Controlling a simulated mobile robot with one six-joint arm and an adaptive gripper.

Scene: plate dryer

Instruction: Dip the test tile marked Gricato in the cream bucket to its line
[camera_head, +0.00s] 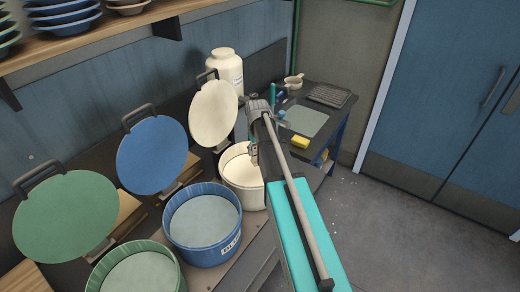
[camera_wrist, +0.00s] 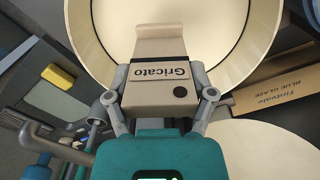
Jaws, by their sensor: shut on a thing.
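The tile marked Gricato (camera_wrist: 160,45) is light tan, with a black dot beside its name and a dark line across it. My gripper (camera_wrist: 159,78) is shut on its sides in the wrist view. The cream bucket (camera_wrist: 88,45) is open beyond the tile, which shows against its pale inside. Whether the tile touches the glaze cannot be told. In the head view the cream bucket (camera_head: 243,195) stands in the row's far end, partly hidden by my arm. My gripper (camera_head: 252,152) is at its right rim there; the tile is hidden.
The blue bucket (camera_head: 205,225) and green bucket (camera_head: 140,272) stand open nearer by. The raised cream lid (camera_head: 213,113), blue lid (camera_head: 152,155) and green lid (camera_head: 65,220) stand behind them. A cream jar (camera_head: 226,68) is behind. A yellow sponge (camera_head: 300,142) lies on the right-hand bench.

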